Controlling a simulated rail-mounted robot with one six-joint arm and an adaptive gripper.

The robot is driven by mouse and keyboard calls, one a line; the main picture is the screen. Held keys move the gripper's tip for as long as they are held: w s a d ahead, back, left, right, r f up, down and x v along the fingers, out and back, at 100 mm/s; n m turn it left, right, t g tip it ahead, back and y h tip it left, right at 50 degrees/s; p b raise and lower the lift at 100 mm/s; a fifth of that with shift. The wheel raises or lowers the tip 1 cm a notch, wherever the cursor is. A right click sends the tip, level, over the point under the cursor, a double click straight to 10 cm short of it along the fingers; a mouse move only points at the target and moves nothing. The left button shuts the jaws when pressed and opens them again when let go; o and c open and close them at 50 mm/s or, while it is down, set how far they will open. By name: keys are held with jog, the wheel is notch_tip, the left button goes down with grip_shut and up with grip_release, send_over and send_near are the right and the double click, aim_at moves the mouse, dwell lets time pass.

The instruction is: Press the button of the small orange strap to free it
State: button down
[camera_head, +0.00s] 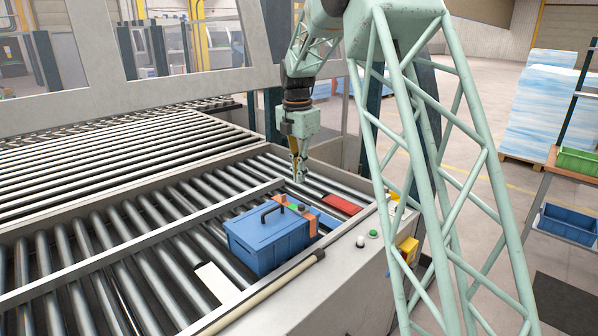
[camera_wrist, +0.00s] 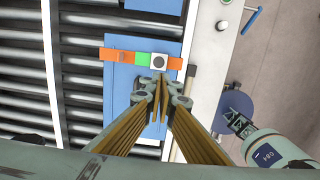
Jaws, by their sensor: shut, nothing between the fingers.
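The small orange strap (camera_head: 309,222) lies at the right end of the blue toolbox in the head view, over a flat blue surface. In the wrist view the orange strap (camera_wrist: 116,55) runs across that blue surface (camera_wrist: 119,82). A green piece (camera_wrist: 142,58) sits on it beside a white square with a round dark button (camera_wrist: 159,61). My gripper (camera_head: 299,180) points down above the rollers, just behind the strap in the head view. In the wrist view my gripper (camera_wrist: 160,82) is shut and empty, its tips just below the button in the picture. I cannot tell the height gap.
The blue toolbox (camera_head: 265,245) with a black handle stands on the roller conveyor (camera_head: 130,262). A red piece (camera_head: 342,205) lies to the right, and a white piece (camera_head: 216,281) at the front. A metal side rail (camera_head: 350,255) with buttons borders the conveyor.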

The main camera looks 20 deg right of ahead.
send_near(300, 212)
jog(key=shift+w+d+f, duration=0.1)
jog(key=shift+w+f, duration=0.05)
jog(key=shift+f, duration=1.15)
jog(key=shift+w+d+f, duration=0.1)
jog(key=shift+w+f, duration=0.05)
jog(key=shift+f, duration=1.2)
jog(key=shift+f+b, duration=0.4)
jog(key=shift+f, duration=0.85)
jog(key=shift+s, duration=0.1)
jog(key=shift+a+r+p, duration=0.1)
jog(key=shift+r+p, duration=0.55)
jog(key=shift+r, duration=0.55)
notch_tip(300, 212, up, 12)
jog(key=shift+a+p, duration=0.2)
jog(key=shift+p, duration=0.25)
jog(key=shift+s+r, duration=0.1)
jog(key=shift+s, duration=0.05)
